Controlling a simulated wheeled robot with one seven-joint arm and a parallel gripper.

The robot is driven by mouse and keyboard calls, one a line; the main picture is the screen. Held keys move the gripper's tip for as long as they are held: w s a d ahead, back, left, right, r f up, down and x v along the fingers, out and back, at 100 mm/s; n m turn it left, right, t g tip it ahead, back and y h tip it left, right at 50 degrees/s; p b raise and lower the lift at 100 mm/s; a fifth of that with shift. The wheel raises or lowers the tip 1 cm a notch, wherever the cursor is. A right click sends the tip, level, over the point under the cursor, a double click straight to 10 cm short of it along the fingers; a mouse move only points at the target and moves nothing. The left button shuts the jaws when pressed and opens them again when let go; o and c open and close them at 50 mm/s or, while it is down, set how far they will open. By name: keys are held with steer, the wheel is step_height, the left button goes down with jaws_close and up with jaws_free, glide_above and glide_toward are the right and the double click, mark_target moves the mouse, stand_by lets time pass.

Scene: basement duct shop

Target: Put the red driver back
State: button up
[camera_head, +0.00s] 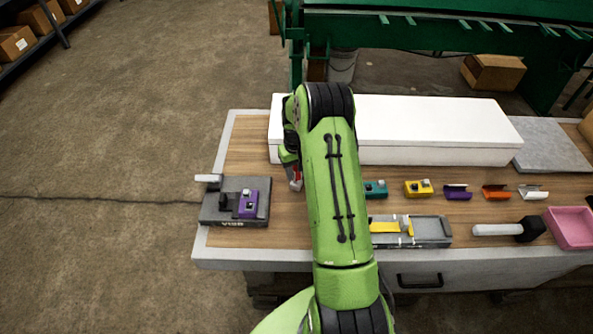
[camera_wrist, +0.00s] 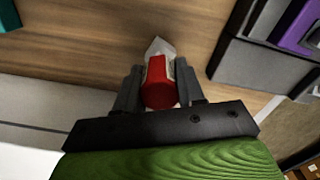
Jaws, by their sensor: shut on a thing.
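The red driver (camera_wrist: 158,85) is between the two fingers of my gripper (camera_wrist: 158,92) in the wrist view. Its red end faces the camera, and a pale grey tip points away over the wooden bench top. My gripper (camera_head: 294,179) is shut on it. In the head view only a little of the red driver (camera_head: 297,173) shows beside my green arm, which hides the rest. The driver is over the bench between the grey vise and the teal block. No holder for it can be made out.
A grey vise (camera_head: 212,213) holding a purple block (camera_head: 248,204) stands left on the workbench (camera_head: 240,150). Right of my arm are teal (camera_head: 375,189) and yellow (camera_head: 418,188) blocks, a grey fixture (camera_head: 430,231), a mallet (camera_head: 510,229) and a pink bin (camera_head: 570,228). A long white box (camera_head: 400,120) lies behind.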

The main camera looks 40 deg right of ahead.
steer(key=shift+f, duration=0.1)
steer(key=o, duration=1)
steer(key=shift+o, duration=0.2)
steer(key=shift+w+r, duration=0.1)
steer(key=shift+r, duration=0.35)
step_height(320, 180, up, 12)
steer(key=p, duration=0.1)
steer(key=s+a+r+n+t+h, duration=0.1)
steer(key=s+a+r, duration=0.2)
steer(key=a+r, duration=0.35)
steer(key=s+a+r+t, duration=0.1)
steer(key=s+a+r, duration=0.35)
steer(key=r, duration=0.25)
steer(key=s+a+r+n+t, duration=0.1)
steer(key=s+a+t, duration=0.1)
steer(key=s+a, duration=0.3)
steer(key=s+a+r+t+y, duration=0.1)
steer(key=s+a, duration=0.4)
steer(key=s, duration=0.8)
steer(key=shift+s+a+r+n+t, duration=0.15)
steer(key=shift+s+r+n+t, duration=0.1)
steer(key=shift+n+t, duration=0.15)
